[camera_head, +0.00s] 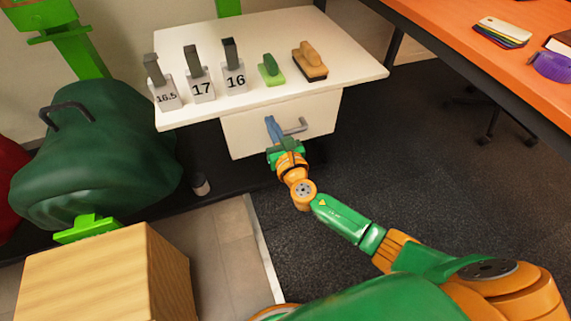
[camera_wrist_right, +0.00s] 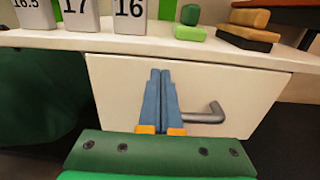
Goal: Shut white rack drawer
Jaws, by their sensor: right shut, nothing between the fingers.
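The white rack drawer (camera_head: 316,114) is under the white rack top (camera_head: 350,62), with a grey bar handle (camera_head: 295,127) on its front. The drawer front (camera_wrist_right: 262,97) and the handle (camera_wrist_right: 207,115) also show in the right wrist view. My right gripper (camera_head: 269,119) is shut and empty, its blue fingers in front of the drawer face, just left of the handle. In the right wrist view the fingertips (camera_wrist_right: 160,72) overlap the drawer front below the top's edge. I cannot tell whether they touch it. My left gripper is not in view.
On the rack top stand several numbered blocks (camera_head: 200,85), a green brush (camera_head: 271,70) and a brown brush (camera_head: 310,62). A dark green covered form (camera_head: 95,150) is at the left, a wooden box (camera_head: 100,275) in front. An orange desk (camera_head: 480,45) is at the right.

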